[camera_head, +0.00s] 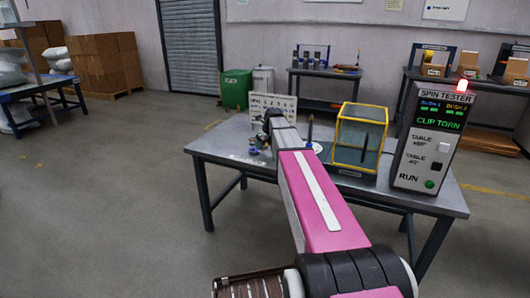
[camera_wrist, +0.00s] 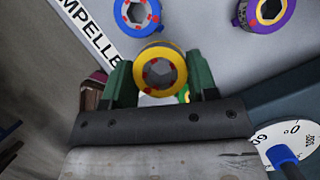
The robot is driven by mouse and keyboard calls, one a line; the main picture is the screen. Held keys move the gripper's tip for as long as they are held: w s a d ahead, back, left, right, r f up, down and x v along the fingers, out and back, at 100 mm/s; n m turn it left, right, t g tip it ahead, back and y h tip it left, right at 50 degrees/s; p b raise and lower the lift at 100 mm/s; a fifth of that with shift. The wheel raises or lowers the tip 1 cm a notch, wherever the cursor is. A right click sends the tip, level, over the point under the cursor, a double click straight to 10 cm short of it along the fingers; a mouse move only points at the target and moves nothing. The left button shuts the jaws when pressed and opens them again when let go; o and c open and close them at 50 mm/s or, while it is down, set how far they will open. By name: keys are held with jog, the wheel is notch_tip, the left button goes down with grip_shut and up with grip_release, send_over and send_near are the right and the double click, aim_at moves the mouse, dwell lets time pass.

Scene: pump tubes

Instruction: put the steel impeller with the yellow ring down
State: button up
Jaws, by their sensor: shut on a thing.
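In the wrist view my gripper (camera_wrist: 158,64) is shut on the steel impeller with the yellow ring (camera_wrist: 161,49). Its two green fingers press on either side of it. The ring faces the camera, with red marks and a hexagonal hole inside. The impeller overlaps the grey surface below, and I cannot tell whether it touches it. In the head view my pink arm reaches over the grey worktable (camera_head: 408,195). The gripper and held impeller are small and mostly hidden there behind my own arm.
A blue-ringed impeller (camera_wrist: 137,13) and a purple-ringed one (camera_wrist: 266,12) lie near the held one, beside a lettered strip (camera_wrist: 93,33). A dial (camera_wrist: 288,143) is at lower right. On the table stand a yellow-framed box (camera_head: 361,137) and the spin tester (camera_head: 428,147), reading CLIP TORN.

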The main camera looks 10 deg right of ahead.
aim_at(264, 156)
jog(key=shift+w+d+f, duration=0.15)
jog(key=shift+d+f, duration=0.05)
jog(key=shift+f, duration=1.95)
jog(key=shift+f, duration=0.15)
jog(key=o, duration=1.1)
jog(key=v, duration=1.2)
jog(key=shift+d, duration=0.1)
